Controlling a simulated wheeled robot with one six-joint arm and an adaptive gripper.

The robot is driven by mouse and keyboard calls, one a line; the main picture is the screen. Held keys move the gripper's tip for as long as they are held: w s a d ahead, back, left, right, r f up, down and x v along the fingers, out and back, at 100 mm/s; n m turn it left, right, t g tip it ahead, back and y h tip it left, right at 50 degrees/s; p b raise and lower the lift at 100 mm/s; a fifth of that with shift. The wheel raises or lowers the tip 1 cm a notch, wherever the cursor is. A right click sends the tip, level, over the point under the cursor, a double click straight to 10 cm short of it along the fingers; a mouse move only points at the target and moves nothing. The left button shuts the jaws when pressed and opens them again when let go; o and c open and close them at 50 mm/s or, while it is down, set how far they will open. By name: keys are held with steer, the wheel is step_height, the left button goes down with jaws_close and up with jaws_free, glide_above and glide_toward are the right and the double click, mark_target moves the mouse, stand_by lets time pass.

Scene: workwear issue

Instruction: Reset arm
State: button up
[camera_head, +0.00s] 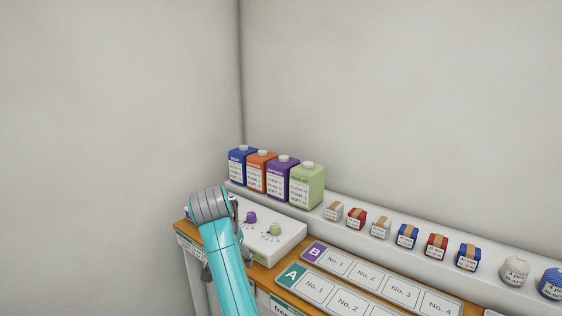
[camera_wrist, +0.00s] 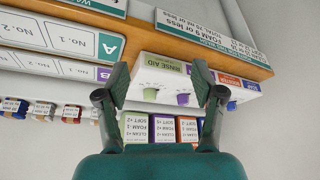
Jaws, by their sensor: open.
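My gripper (camera_wrist: 158,88) shows in the wrist view with its two fingers spread wide and nothing between them. In the head view my teal arm rises from the bottom edge, with its grey joint in front of the left end of the counter; the gripper's fingers are mostly hidden behind it there. Beyond the fingers in the wrist view is a white panel (camera_wrist: 206,74) with a green knob (camera_wrist: 150,95) and a purple knob (camera_wrist: 183,99). The same panel (camera_head: 268,247) shows just right of my arm in the head view.
Blue, orange, purple and green bottles (camera_head: 307,186) stand on the raised back shelf (camera_head: 328,217). Several small boxes (camera_head: 407,236) and white and blue round items (camera_head: 515,270) line it to the right. Label boards A and B (camera_head: 338,262) lie on the wooden counter. Walls close the left and back.

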steer(key=s+d+f+t, duration=0.1)
steer(key=s+d+f, duration=0.15)
steer(key=f, duration=0.45)
steer(key=s+d+f+n, duration=0.1)
steer(key=d+f, duration=0.3)
steer(key=f, duration=0.4)
steer(key=s+d+f+t, duration=0.1)
steer(key=d+f, duration=0.2)
steer(key=f, duration=0.4)
steer(key=s+d+f+n+t+y, duration=0.1)
steer(key=s+d+f, duration=0.5)
steer(key=s+f, duration=0.15)
steer(key=s+d+f+t+y, duration=0.1)
steer(key=s+d+f+t, duration=0.1)
steer(key=s+d+f, duration=0.55)
steer(key=s+d+r+t, duration=0.1)
steer(key=s+d+r, duration=0.1)
steer(key=s, duration=0.9)
steer(key=s+d+r+t, duration=0.1)
steer(key=s+d+r, duration=0.15)
steer(key=s, duration=0.85)
steer(key=s+d+r+t+h, duration=0.1)
steer(key=s+d+r+t, duration=0.2)
steer(key=s+r, duration=1.3)
steer(key=shift+s+r, duration=0.3)
steer(key=shift+r, duration=0.35)
